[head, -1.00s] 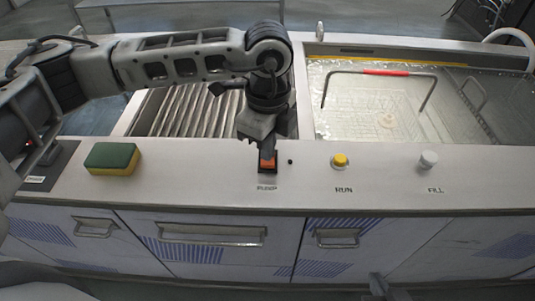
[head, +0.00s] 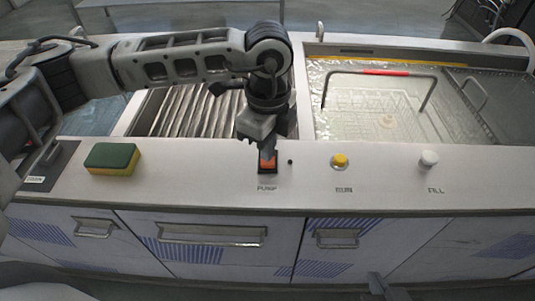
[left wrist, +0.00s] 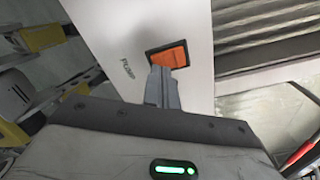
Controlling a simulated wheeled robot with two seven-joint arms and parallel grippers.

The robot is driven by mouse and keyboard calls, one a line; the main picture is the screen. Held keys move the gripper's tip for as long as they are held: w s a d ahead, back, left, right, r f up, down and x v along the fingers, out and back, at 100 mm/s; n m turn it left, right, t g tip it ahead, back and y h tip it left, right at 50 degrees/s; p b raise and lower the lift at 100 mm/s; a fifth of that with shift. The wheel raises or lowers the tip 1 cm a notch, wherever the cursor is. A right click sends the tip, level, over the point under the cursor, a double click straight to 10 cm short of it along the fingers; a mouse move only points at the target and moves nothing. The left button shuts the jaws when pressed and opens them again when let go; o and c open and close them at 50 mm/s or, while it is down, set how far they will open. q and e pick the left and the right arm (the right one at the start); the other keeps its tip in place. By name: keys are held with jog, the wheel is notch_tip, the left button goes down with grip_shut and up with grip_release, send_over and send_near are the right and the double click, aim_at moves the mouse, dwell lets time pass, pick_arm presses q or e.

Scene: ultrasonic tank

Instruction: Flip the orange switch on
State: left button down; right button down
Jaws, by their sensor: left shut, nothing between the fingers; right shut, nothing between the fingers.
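The orange switch (head: 268,163) sits in a dark frame on the light counter, above the printed label PUMP. In the left wrist view the orange rocker (left wrist: 172,55) shows in its black frame, partly covered by my fingertips. My left gripper (head: 266,148) is shut and empty, pointing down at the switch's far edge. In the left wrist view its fingertips (left wrist: 165,72) overlap the switch; whether they touch it I cannot tell. My right gripper (head: 377,284) is at the bottom edge, only partly in view, shut and empty, in front of the cabinets.
Further right are a yellow knob (head: 340,161) and a white knob (head: 428,159). A green and yellow sponge (head: 112,158) lies left.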

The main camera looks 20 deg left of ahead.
dwell(0.3)
pick_arm(q)
jog(key=shift+f+b, duration=0.95)
jog(key=shift+f, duration=0.15)
dwell(0.4)
jog(key=shift+r+p, duration=0.35)
jog(key=shift+r, duration=0.15)
jog(key=shift+r+p, duration=1.75)
jog(key=shift+r, duration=1.35)
